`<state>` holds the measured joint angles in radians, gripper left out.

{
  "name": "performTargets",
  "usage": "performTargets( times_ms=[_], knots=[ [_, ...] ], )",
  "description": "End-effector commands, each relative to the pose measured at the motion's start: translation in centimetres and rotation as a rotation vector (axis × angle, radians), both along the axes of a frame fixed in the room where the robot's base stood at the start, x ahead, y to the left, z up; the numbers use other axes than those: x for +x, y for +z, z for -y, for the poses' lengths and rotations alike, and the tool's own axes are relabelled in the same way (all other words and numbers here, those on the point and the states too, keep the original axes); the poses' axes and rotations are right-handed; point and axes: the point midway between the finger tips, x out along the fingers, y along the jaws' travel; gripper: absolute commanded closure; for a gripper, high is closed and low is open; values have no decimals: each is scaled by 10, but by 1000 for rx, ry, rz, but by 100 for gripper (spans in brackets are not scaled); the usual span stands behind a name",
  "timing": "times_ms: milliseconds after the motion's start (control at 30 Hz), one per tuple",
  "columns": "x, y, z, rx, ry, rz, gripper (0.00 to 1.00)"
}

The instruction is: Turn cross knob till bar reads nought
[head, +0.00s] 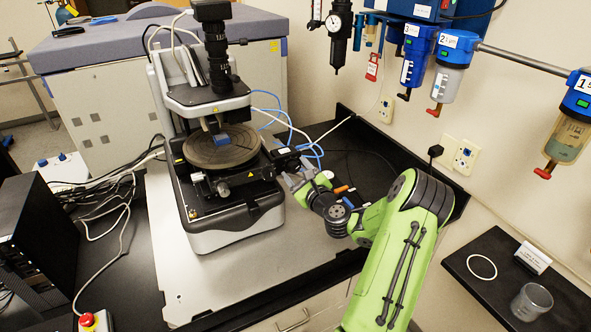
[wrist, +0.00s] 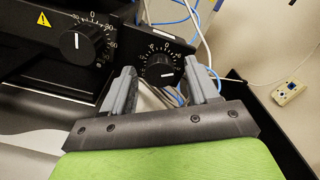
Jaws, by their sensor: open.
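Two black round knobs with white dial marks show on the profiler's stage in the wrist view: a left knob (wrist: 75,43) and a right knob (wrist: 159,70). No readable label shows which is the cross knob. Each knob has a white bar, and each dial has a 0 near its top. In the head view my gripper (head: 287,174) is at the stage's right side.
The profiler (head: 235,220) stands on a pale slab (head: 290,255), with its round stage plate (head: 221,147) above the knobs. Blue and white cables run close behind the right knob. A wall outlet box (wrist: 291,90) is at right. Small coloured items lie behind my wrist.

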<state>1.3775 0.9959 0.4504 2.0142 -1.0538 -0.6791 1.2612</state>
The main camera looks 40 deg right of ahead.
Motion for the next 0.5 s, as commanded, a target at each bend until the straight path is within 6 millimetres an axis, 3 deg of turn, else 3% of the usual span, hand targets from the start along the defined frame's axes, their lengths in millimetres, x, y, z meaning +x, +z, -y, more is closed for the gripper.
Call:
performTargets(
  times_ms=[500],
  knots=[
    [-66, -4, -20, -2, -3, -1, 41]
  ],
)
